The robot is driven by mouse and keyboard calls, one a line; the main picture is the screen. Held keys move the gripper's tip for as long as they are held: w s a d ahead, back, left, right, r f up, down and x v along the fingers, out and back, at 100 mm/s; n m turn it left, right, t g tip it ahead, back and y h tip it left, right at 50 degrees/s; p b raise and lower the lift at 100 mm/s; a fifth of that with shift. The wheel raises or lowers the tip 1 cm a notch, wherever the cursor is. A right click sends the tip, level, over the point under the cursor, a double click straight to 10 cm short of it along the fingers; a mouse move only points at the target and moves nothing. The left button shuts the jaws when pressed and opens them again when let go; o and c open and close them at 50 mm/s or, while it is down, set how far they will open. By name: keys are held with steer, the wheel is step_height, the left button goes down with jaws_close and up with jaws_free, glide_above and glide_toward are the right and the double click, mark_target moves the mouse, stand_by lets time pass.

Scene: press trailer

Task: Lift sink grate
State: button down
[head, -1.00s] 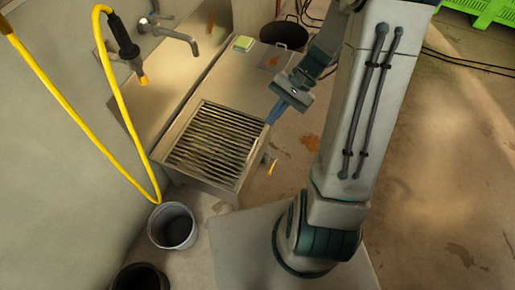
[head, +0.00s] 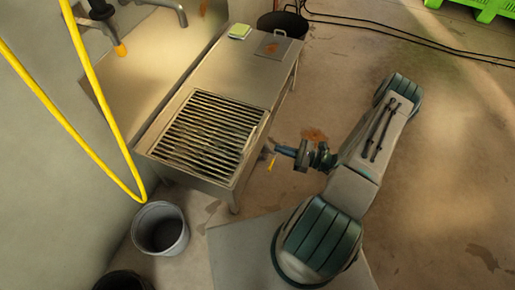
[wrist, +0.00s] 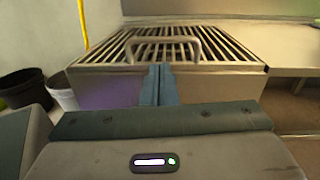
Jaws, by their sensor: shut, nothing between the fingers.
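The sink grate (head: 208,135) is a panel of dark parallel bars set in the top of the metal sink unit (head: 187,174). It lies flat in its opening. In the wrist view the grate (wrist: 115,46) is ahead, with a raised grey loop handle (wrist: 192,45) standing at its near side. My gripper (head: 278,150) is to the right of the sink, beside its right edge and apart from the grate. In the wrist view my blue fingers (wrist: 160,70) are together and empty, pointing at the sink's front panel below the handle.
A flat metal counter (head: 240,60) with a green sponge (head: 239,31) adjoins the grate. A grey bucket (head: 160,231) stands on the floor in front of the sink. A yellow hose (head: 72,130) hangs at left. The floor at right is open.

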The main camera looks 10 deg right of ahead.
steer(key=w+a+f+m+t+b, duration=0.1)
steer(key=w+a+b, duration=0.1)
steer(key=w+a, duration=0.3)
steer(key=a, duration=0.2)
steer(key=shift+w+a+f, duration=0.25)
steer(key=shift+w+a, duration=0.1)
steer(key=shift+a, duration=0.05)
